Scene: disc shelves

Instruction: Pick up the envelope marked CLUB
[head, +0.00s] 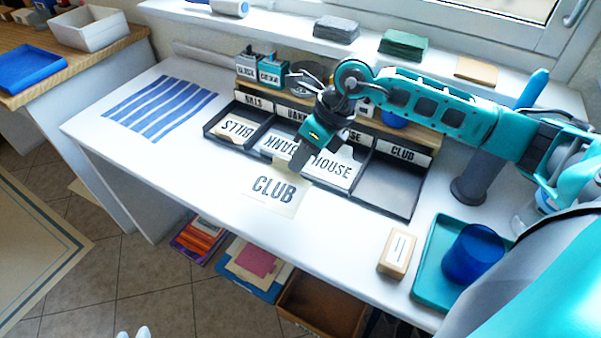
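The cream envelope marked CLUB (274,191) is at the front edge of the divided black tray (386,189), its lettering facing up. My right gripper (299,163) reaches in from the right and points down at the envelope's upper edge. Its dark fingers overlap that edge; whether they are closed on the paper, and whether the envelope rests on the desk or is raised, I cannot tell.
Envelopes marked BILLS (236,128), BANK (280,143) and HOUSE (332,166) lie in the other compartments. A stamp-like block (397,254) and a teal tray (432,279) with a blue cup (473,250) stand at right. The desk's front left is clear beside a striped cloth (160,107).

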